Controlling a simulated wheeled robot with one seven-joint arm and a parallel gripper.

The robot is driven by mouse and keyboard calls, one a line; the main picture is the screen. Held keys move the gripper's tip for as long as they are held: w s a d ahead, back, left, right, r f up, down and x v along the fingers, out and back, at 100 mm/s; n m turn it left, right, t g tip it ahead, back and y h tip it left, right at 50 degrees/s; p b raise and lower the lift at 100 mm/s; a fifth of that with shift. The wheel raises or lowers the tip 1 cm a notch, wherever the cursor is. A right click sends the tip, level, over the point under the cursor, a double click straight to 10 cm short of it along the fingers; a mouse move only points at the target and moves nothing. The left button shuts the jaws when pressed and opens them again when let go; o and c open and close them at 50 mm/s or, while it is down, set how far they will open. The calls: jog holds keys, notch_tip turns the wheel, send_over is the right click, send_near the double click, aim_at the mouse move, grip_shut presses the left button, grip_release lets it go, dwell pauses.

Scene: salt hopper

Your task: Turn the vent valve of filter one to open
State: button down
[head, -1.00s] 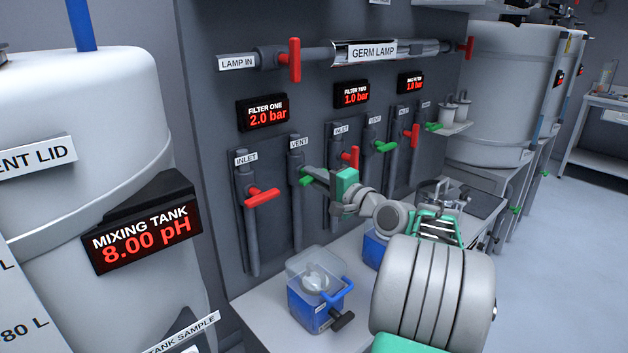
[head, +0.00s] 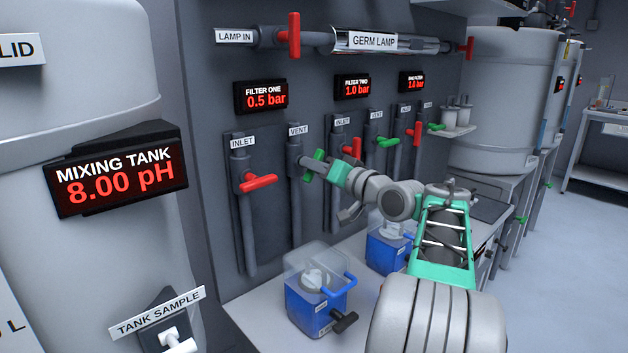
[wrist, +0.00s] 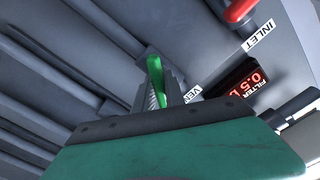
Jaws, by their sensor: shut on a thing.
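The vent valve of filter one has a green handle (head: 314,164) on a grey vertical pipe (head: 294,200) under the VENT label. In the head view the handle stands tilted, close to upright. My gripper (head: 318,166) is shut on this handle, reaching in from the right; the jaws hide part of it. The wrist view shows the green handle (wrist: 156,82) between the grey jaws, beside the partly hidden VENT label. The filter one display (head: 262,96) reads 0.5 bar.
The filter one inlet valve (head: 259,182) has a red handle, left of the vent. Filter two's red and green handles sit close on the right. Blue-based clear containers (head: 318,290) stand on the bench below. The mixing tank (head: 80,110) is at the left.

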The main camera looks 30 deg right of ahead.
jog(key=n+b, duration=0.3)
jog(key=shift+f+n, duration=0.3)
jog(key=shift+r+n+b, duration=0.15)
jog(key=shift+n+b, duration=1.25)
jog(key=shift+n, duration=0.1)
jog(key=shift+r, duration=0.1)
jog(key=c, duration=1.4)
grip_release()
jog(key=shift+s, duration=0.15)
jog(key=s+d, duration=0.1)
jog(key=s, duration=0.6)
jog(key=shift+s+p, duration=0.25)
jog(key=shift+p, duration=0.05)
jog(key=shift+d, duration=0.1)
